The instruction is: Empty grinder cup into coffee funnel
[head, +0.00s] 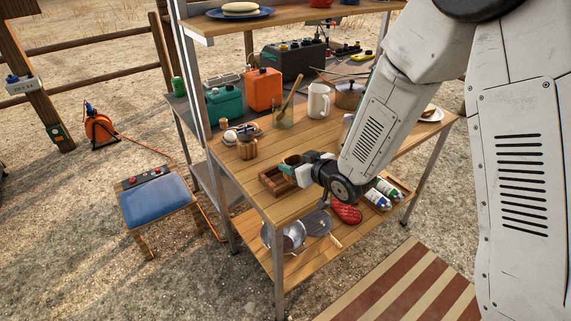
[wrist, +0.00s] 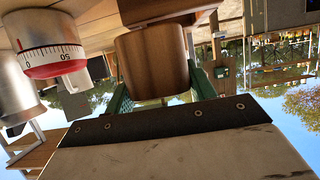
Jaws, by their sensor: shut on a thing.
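My gripper (head: 292,167) is above the front left part of the wooden table top, with its green fingers shut on a small brown cup (head: 293,160). In the wrist view, which is upside down, the brown cup (wrist: 152,62) sits between the green fingers of my gripper (wrist: 163,88). The cup's inside is not visible, so I cannot tell what it holds. A wooden tray (head: 268,182) lies just below and left of the gripper. A copper-brown jar-like object (head: 247,149) stands further left. I cannot pick out the coffee funnel with certainty; my arm hides part of the table.
A glass jar with a wooden spoon (head: 282,118), a white mug (head: 318,101) and a pot (head: 348,95) stand further back. A silver device with a red-ringed dial (wrist: 50,58) is close in the wrist view. An upright post (head: 190,90) rises at the table's left.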

